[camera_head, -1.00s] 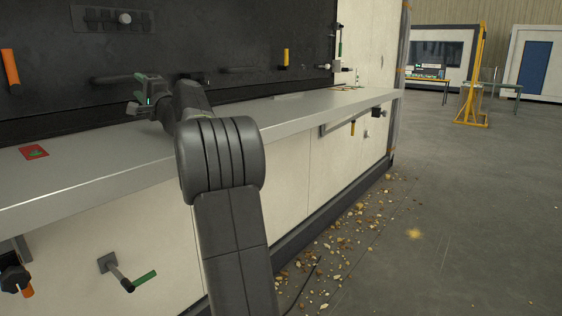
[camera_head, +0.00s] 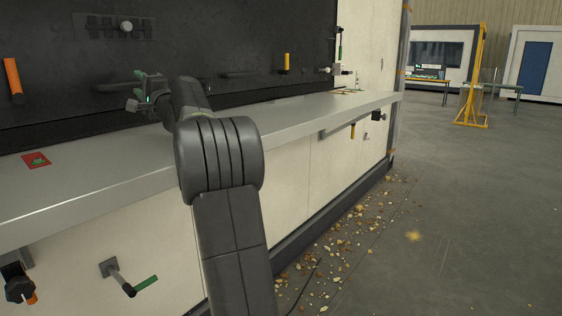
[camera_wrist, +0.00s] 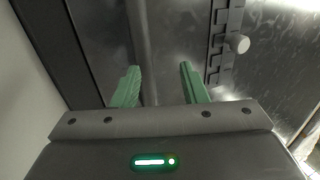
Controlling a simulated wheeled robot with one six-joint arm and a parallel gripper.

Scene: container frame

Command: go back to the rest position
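My gripper (camera_head: 143,99) is at the end of my dark arm, above the grey worktop (camera_head: 75,184) and in front of the black back panel (camera_head: 60,60). In the wrist view, the two green fingers of my gripper (camera_wrist: 159,84) stand well apart with nothing between them. The gripper is open and empty. Beyond the fingers, the wrist view shows a dark panel surface and a toothed strip with a round light knob (camera_wrist: 238,43).
Orange handles (camera_head: 13,76) (camera_head: 287,62) stick out from the back panel. A red card (camera_head: 37,160) lies on the worktop. A green-handled lever (camera_head: 130,286) protrudes from the cabinet front. Yellowish debris (camera_head: 345,245) litters the floor; the floor to the right is open.

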